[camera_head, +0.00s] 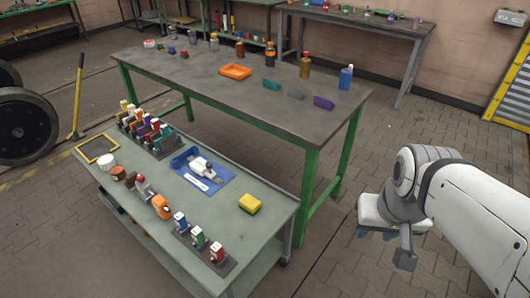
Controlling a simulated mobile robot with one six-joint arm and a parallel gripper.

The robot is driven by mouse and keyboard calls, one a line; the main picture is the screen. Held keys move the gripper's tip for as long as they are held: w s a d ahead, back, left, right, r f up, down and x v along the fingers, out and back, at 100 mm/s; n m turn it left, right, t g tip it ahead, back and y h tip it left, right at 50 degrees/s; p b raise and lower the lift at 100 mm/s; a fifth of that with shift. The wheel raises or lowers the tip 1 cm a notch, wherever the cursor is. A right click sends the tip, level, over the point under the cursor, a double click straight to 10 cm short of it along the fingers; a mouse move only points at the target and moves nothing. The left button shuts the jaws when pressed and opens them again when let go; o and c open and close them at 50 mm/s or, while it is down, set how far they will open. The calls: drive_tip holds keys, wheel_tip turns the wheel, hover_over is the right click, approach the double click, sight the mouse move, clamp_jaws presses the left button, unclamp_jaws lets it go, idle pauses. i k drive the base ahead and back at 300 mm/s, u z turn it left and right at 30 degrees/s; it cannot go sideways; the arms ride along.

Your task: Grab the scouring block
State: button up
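A yellow block (250,203) with a darker lower edge, like a scouring sponge, lies on the right part of the low grey-green cart (227,224). On the taller green-legged table (203,80) behind lie a teal block (271,85), a grey block (296,94) and a purple block (323,103). I cannot tell for certain which one is the scouring block. My gripper (375,236) is to the right of the cart and table, over the floor, away from all the blocks.
The cart also carries a blue mat (215,185) with tools, a rack of coloured bottles (150,135) and several small containers. The paved floor (345,270) between cart and arm is clear.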

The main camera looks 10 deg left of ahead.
sight(251, 205)
drive_tip(key=u, duration=0.05)
drive_tip(key=i, duration=0.9)
drive_tip(key=z, duration=0.1)
